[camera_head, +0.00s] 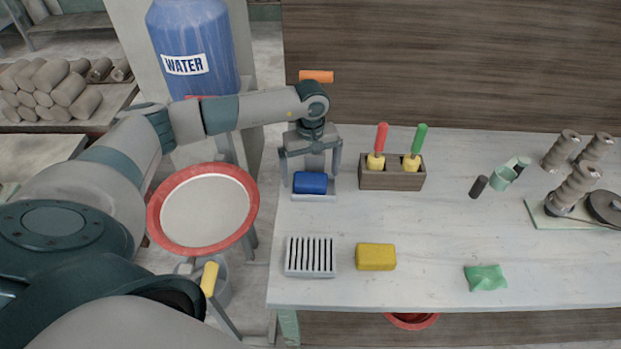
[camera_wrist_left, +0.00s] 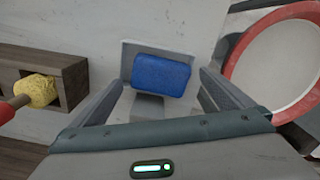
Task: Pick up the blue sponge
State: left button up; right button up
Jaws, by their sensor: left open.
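The blue sponge (camera_head: 310,183) lies on a small grey stand (camera_head: 314,197) at the left end of the table. My left gripper (camera_head: 311,170) is open directly above it, its fingers to either side of the sponge in the head view. In the left wrist view the sponge (camera_wrist_left: 161,75) shows beyond the open fingers, centred between them, on the grey stand (camera_wrist_left: 128,52). I cannot tell how far down the fingertips reach. My right gripper is not in view.
A wooden holder (camera_head: 392,180) with red- and green-handled tools stands right of the gripper. A slotted grey rack (camera_head: 311,258), a yellow sponge (camera_head: 376,257) and a green cloth (camera_head: 486,278) lie nearer the front edge. The middle of the table (camera_head: 440,220) is clear.

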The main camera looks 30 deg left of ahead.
aim_at(311, 179)
pick_arm(q)
jog(key=shift+f, duration=0.4)
jog(key=c, duration=1)
jog(key=shift+r, duration=0.2)
jog(key=shift+r+b, duration=0.65)
jog(key=shift+b, duration=0.05)
notch_tip(311, 179, up, 2)
jog(key=shift+d+r+b, duration=0.1)
jog(key=shift+r+b, duration=0.1)
jog(key=shift+b, duration=0.6)
jog(key=shift+s+d+r+b, duration=0.7)
jog(key=shift+s+d+r, duration=0.4)
jog(key=shift+d, duration=0.55)
jog(key=shift+s+d+r+b, duration=0.85)
jog(key=shift+d+r, duration=0.4)
jog(key=shift+d, duration=0.35)
jog(key=shift+s+d+r+b, duration=0.6)
jog(key=shift+s+d+r, duration=0.5)
jog(key=shift+d, duration=0.55)
